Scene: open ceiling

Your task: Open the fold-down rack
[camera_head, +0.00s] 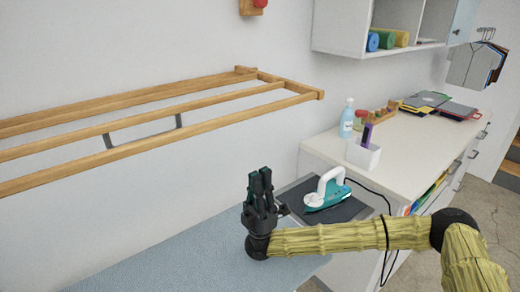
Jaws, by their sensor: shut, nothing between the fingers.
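The wooden rack (215,122) is on the white wall at the left. Its long bars stand out from the wall, roughly level, joined by an end piece at the right. A thin grey metal handle or bracket (143,131) hangs between two bars. The rack's left end is out of view. My gripper (261,172) points up, below and in front of the rack's right part, above the ironing board. It is apart from the rack. Its dark fingers are shut and hold nothing.
A blue-grey ironing board (190,258) lies below the rack. A teal and white iron (328,190) rests on a dark pad right of my gripper. A white counter (400,160) with a bottle, a holder and folders stands at the right. The air between gripper and rack is clear.

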